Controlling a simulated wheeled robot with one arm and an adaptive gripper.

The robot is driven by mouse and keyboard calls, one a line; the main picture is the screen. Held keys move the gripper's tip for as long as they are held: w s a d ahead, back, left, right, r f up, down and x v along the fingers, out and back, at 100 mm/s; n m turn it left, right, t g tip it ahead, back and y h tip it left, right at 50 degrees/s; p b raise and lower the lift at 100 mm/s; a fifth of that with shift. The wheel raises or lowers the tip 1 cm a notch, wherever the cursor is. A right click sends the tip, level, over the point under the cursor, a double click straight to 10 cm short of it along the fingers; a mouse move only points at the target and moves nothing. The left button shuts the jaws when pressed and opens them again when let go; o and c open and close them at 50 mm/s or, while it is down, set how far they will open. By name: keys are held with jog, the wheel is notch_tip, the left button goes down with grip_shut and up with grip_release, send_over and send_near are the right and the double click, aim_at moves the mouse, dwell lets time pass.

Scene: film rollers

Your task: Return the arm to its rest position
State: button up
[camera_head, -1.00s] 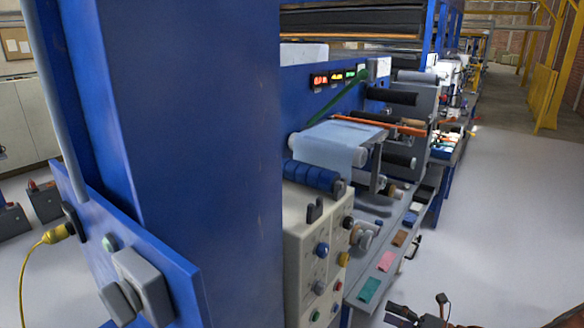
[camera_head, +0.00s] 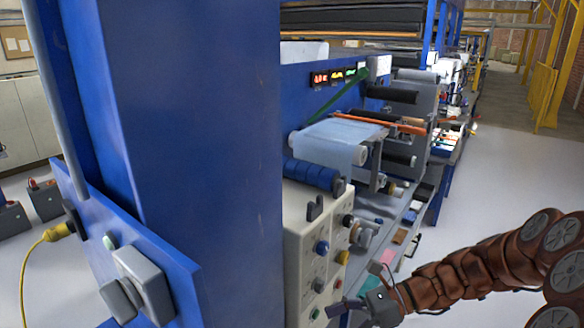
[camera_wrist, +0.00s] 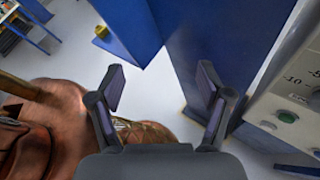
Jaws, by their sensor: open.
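My gripper (camera_head: 345,306) shows at the lower middle of the head view, at the end of my reddish-brown arm (camera_head: 465,275), which reaches in from the right edge. The gripper is in front of the lower part of the cream control panel (camera_head: 318,240). In the wrist view my gripper (camera_wrist: 162,88) has its two dark fingers spread apart with nothing between them. The blue machine column (camera_wrist: 225,40) stands beyond the right finger, and the cream panel (camera_wrist: 295,100) is close on the right. I cannot tell the exact gap to the panel.
The blue machine frame (camera_head: 200,150) fills the left and middle. Rollers with light-blue film (camera_head: 335,137) and a grey shelf (camera_head: 385,240) line the machine. A yellow cable (camera_head: 35,255) hangs at the left. The pale floor (camera_head: 505,180) at the right is clear.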

jog(key=s+a+r+n+g+h, duration=0.1)
jog(key=s+r+n+g+h, duration=0.1)
jog(key=s+n+h, duration=0.75)
jog(key=s+d+r+n+t+h, duration=0.1)
jog(key=s+d+n+h, duration=0.3)
jog(key=s+d+n, duration=0.6)
jog(key=shift+s+r+t, duration=0.2)
jog(key=shift+s+t, duration=0.4)
jog(key=shift+s, duration=0.95)
